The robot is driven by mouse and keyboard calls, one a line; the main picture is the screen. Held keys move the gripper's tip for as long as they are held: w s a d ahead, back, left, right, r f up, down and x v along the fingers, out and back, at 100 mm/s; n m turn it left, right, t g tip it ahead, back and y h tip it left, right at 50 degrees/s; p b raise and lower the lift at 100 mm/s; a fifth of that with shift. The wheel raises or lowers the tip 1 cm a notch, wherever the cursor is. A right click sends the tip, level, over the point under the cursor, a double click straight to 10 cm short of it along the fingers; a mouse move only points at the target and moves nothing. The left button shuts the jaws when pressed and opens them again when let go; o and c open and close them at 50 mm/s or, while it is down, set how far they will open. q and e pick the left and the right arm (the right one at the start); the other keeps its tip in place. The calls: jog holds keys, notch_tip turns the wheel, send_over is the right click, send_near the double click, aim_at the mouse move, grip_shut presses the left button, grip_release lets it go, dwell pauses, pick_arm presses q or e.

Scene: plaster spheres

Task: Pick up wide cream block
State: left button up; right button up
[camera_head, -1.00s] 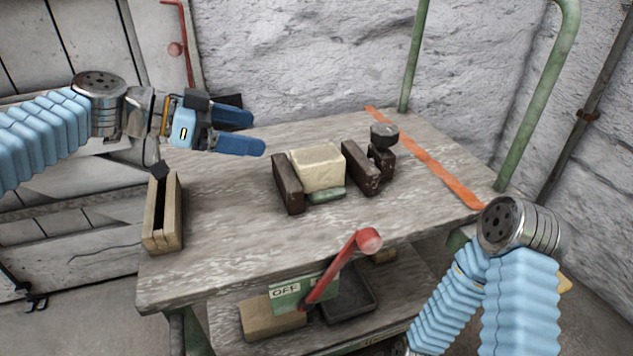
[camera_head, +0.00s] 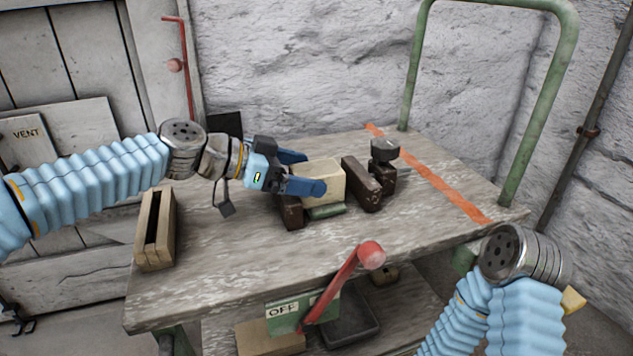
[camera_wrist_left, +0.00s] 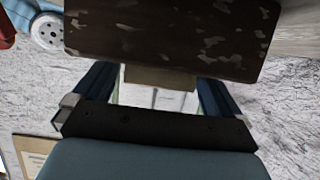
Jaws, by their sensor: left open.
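The wide cream block (camera_head: 330,171) stands on the table between two dark brown blocks, the left one (camera_head: 291,213) and the right one (camera_head: 362,184). My left gripper (camera_head: 308,172) is open at the cream block's left side, its blue fingers apart. One finger crosses in front of the cream block's near face; the other is at its far left. Contact cannot be told. In the left wrist view, a speckled dark brown block (camera_wrist_left: 165,38) fills the top between and beyond the fingers, and hides most of what lies behind it. My right gripper is out of view.
A small green block (camera_head: 326,211) lies at the cream block's foot. A dark round-topped piece (camera_head: 384,150) stands at right. A slotted wooden block (camera_head: 154,230) is at the table's left. A red lever (camera_head: 345,275) rises at the front edge. The front tabletop is clear.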

aim_at(304, 171)
pick_arm(q)
jog(key=x, duration=0.3)
jog(key=shift+d, duration=0.15)
jog(key=shift+r, duration=0.15)
jog(key=c, duration=1.7)
